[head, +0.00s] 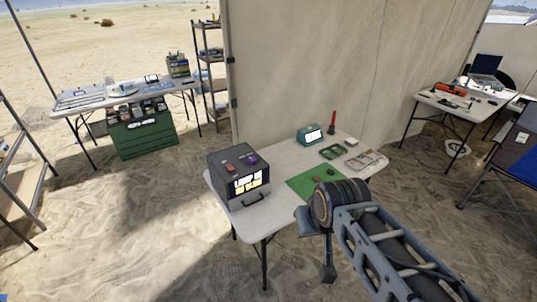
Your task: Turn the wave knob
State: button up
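A dark grey box device (221,188) with a lit screen stands at the left end of the near white folding table. On its top are a small orange-red piece (231,167) and a purple piece (251,159); they look like knobs, but I cannot tell which, if either, is the wave knob. The screen text is too small to read surely. My arm reaches in from the lower right, over the table's front right part. A dark end part, apparently my gripper (328,272), hangs below the bend, apart from the box. Its fingers cannot be made out.
The near table (254,223) also holds a green mat (303,189) with small dark lumps, green and pale trays, a teal device (311,135) with a lit screen and a red-and-black upright tool (332,122). A canvas wall stands behind. Open sand lies left and in front.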

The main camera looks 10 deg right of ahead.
aim_at(252, 160)
jog(key=z, duration=0.1)
jog(key=i, duration=1.25)
jog(key=u, duration=0.85)
